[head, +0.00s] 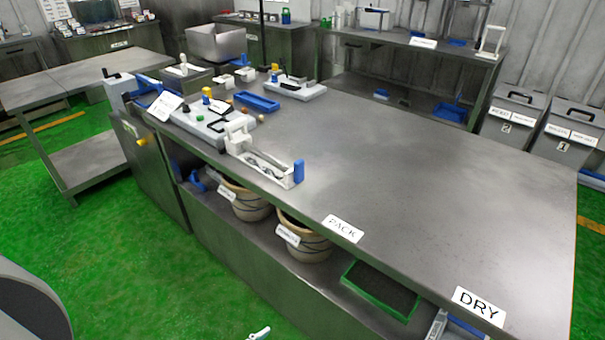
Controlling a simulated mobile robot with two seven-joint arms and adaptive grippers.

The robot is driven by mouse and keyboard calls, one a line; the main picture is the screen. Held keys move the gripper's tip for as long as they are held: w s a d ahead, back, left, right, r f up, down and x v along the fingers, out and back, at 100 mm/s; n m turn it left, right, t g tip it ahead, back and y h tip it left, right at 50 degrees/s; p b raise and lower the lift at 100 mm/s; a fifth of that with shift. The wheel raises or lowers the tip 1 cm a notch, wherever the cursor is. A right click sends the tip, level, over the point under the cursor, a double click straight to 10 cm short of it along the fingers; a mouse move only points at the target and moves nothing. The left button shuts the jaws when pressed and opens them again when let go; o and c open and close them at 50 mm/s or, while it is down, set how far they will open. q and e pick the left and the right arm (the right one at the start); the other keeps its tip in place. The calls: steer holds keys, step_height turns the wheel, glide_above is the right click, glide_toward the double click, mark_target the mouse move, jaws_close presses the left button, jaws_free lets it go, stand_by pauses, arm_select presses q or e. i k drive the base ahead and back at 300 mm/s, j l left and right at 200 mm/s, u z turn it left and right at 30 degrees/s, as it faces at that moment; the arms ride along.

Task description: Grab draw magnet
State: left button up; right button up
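I cannot tell for sure which item is the draw magnet; no label that I can read names it. Small items cluster on the left part of the long metal table (400,150). A white tray (268,168) with dark metallic parts in it lies at the front edge, with an upright blue block (298,172) at its right end. A similar board (295,88) lies farther back.
A blue tray (257,102) lies between the boards. Two crocks (246,203) (305,240) and a green-rimmed tray (380,290) sit on the lower shelf. The table's right half is clear. Grey bins (512,117) stand at the right. Green floor lies in front.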

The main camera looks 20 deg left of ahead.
mark_target(239, 145)
steer(key=j+z, duration=0.3)
steer(key=j, duration=0.4)
steer(key=j+z, duration=0.25)
steer(key=j, duration=0.45)
steer(key=j+z, duration=0.3)
steer(key=j, duration=0.35)
steer(key=k+j+z, duration=0.1)
steer(key=j+z, duration=0.15)
steer(key=j, duration=0.45)
